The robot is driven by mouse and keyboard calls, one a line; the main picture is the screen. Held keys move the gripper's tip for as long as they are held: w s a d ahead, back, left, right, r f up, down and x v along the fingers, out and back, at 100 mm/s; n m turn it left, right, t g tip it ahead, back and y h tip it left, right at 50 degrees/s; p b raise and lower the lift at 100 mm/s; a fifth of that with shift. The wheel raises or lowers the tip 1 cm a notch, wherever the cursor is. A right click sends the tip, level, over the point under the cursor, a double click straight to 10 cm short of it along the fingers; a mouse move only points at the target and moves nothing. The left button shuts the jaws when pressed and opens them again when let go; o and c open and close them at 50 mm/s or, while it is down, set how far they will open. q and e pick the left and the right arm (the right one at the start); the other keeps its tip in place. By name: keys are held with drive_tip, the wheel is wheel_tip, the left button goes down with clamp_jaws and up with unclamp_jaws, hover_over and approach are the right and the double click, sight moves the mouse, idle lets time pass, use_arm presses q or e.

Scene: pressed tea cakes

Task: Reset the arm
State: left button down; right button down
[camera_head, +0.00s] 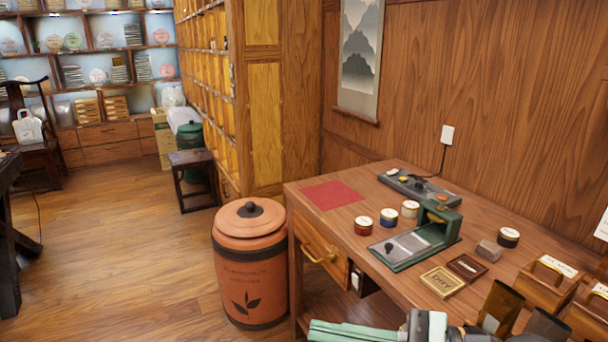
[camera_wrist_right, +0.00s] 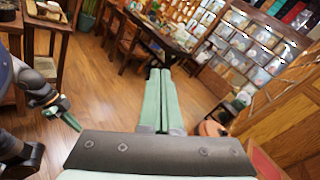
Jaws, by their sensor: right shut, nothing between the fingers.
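My right gripper (camera_head: 318,330) shows at the bottom edge of the head view, its green fingers pointing left in front of the wooden table (camera_head: 385,258). In the right wrist view its two long fingers (camera_wrist_right: 159,76) lie together, shut, with nothing between them. They point out over the open floor. My left gripper (camera_wrist_right: 62,114), green on a dark arm, shows at the left of the right wrist view. Whether it is open or shut cannot be told. It is not in the head view.
A green press device (camera_head: 418,244), several small tins, a red cloth (camera_head: 331,195) and a small wooden box (camera_head: 442,282) are on the table. A large orange canister (camera_head: 250,270) stands at its left side. The floor (camera_head: 120,255) to the left is clear.

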drive_tip(key=w+d+r+m+t, duration=0.25)
drive_tip(key=m+t, duration=0.35)
drive_tip(key=m, duration=0.3)
drive_tip(key=w+d+r+m+t, duration=0.2)
drive_tip(key=d+r+m+t, duration=0.15)
drive_tip(key=m+t, duration=0.4)
drive_tip(key=w+d+f+m+g+h, duration=0.1)
drive_tip(key=w+d+f+m+h, duration=0.1)
drive_tip(key=d+f+m+h, duration=0.85)
drive_tip(key=w+d+f+m+h, duration=0.2)
drive_tip(key=f+m+h, duration=0.35)
drive_tip(key=m, duration=1.05)
drive_tip(key=s+d+f+m+g+h, duration=0.25)
drive_tip(key=s+f+m+g, duration=0.3)
drive_tip(key=f, duration=0.35)
drive_tip(key=s+a+f+m+g+y, duration=0.1)
drive_tip(key=s+a+f+m+g, duration=0.2)
drive_tip(key=s+f, duration=0.35)
drive_tip(key=s+a+f+m+g+y, duration=0.1)
drive_tip(key=s+f+m+g, duration=0.1)
drive_tip(key=s+f+g, duration=0.5)
drive_tip(key=w+a+f+t+y+p, duration=0.2)
drive_tip(key=w+a+f+t+p, duration=0.1)
drive_tip(key=t, duration=0.4)
drive_tip(key=shift+w+a+f+p, duration=0.25)
drive_tip(key=shift+a+f+p, duration=0.3)
drive_tip(key=shift+p, duration=0.8)
